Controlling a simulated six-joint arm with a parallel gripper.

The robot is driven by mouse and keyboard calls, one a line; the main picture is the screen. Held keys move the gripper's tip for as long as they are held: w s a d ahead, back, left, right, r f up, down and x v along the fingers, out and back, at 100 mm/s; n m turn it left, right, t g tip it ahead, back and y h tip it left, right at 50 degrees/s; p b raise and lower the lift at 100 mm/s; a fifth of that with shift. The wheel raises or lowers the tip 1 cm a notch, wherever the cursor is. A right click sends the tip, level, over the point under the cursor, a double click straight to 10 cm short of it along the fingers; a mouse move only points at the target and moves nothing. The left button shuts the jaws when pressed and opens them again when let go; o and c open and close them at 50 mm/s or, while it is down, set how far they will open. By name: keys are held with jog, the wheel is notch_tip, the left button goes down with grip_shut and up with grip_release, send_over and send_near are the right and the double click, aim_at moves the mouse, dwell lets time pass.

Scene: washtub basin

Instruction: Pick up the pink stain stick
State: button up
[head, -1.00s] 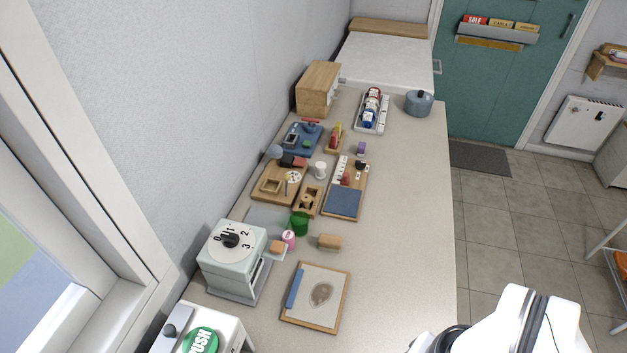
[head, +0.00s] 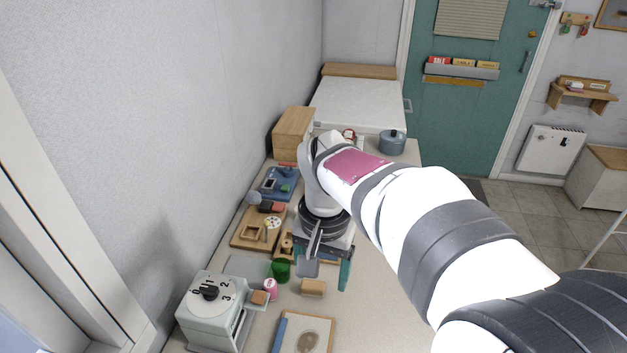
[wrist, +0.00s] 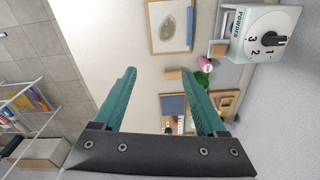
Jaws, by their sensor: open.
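The pink stain stick (head: 270,288) appears to be the small pink cylinder with a pale top, standing upright on the counter beside a green cup (head: 280,268). It also shows in the wrist view (wrist: 206,66), to the right of the right fingertip. My gripper (head: 330,264) is open and empty above the counter, to the right of the stick and apart from it. Its teal fingers are spread in the wrist view (wrist: 161,75). My arm hides part of the counter behind the gripper.
A wooden block (head: 312,287) lies to the right of the stick. A pale dial machine (head: 210,308) stands to its left, and a framed board (head: 304,334) lies in front. Wooden trays (head: 258,228) sit behind.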

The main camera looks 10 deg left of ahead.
jog(key=n, duration=0.2)
send_near(270, 283)
jog(key=shift+t, duration=0.5)
jog(key=f, duration=1)
jog(key=shift+w+a+f, duration=0.15)
jog(key=shift+w+f, duration=0.2)
jog(key=shift+f, duration=0.05)
grip_shut()
